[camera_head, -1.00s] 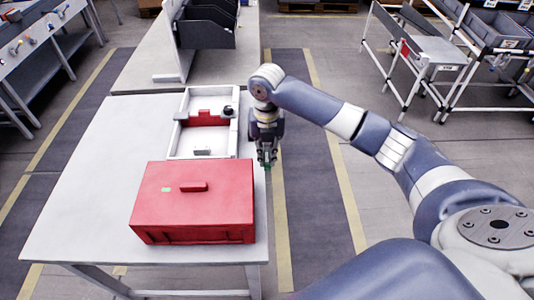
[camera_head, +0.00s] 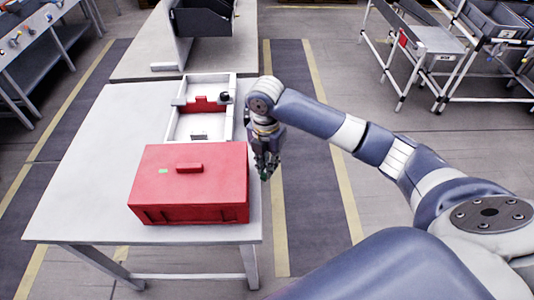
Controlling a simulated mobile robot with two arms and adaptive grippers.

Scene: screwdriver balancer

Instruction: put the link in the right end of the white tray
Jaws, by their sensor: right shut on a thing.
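The white tray (camera_head: 170,125) lies on the table behind the red case. It has a red part (camera_head: 205,105) in its middle, a dark round piece near its right rim and a small grey piece in its near section. My right gripper (camera_head: 264,174) points down just right of the red case, by the table's right edge. It is shut on a small dark thing with a green spot, mostly hidden by the fingers; I cannot tell for sure that it is the link. My left gripper is not in view.
A closed red case (camera_head: 190,190) with a handle stands in front of the tray. The white table (camera_head: 90,170) is bare on the left. A dark bin (camera_head: 205,20) stands on the bench behind. A cart (camera_head: 430,40) stands far right.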

